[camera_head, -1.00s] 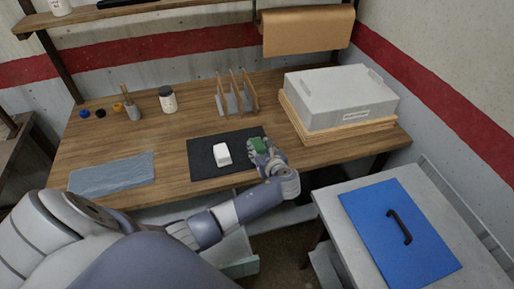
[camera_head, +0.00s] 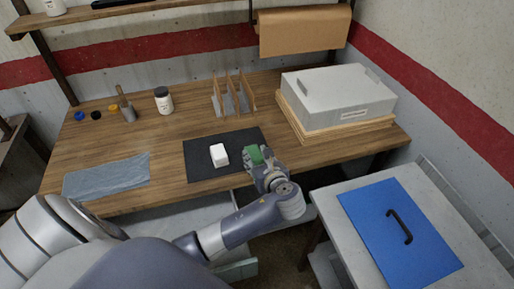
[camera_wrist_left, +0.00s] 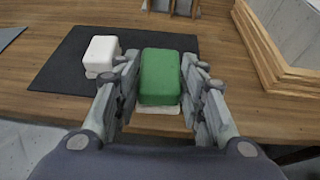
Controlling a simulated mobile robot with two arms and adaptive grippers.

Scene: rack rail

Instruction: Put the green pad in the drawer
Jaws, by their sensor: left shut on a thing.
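The green pad (camera_head: 255,155) is a rounded block with a pale underside. It is between the fingers of my left gripper (camera_head: 262,165), at the front right corner of the black mat (camera_head: 200,171). In the left wrist view the green pad (camera_wrist_left: 168,76) sits between both fingers, and my left gripper (camera_wrist_left: 163,95) is shut on it. A drawer (camera_head: 185,218) under the table's front edge appears pulled out, partly hidden behind my left arm. My right gripper is not in view.
A white block (camera_head: 219,155) lies on the mat. A grey box (camera_head: 338,95) on wooden boards stands right. A blue cloth (camera_head: 106,176) lies left.

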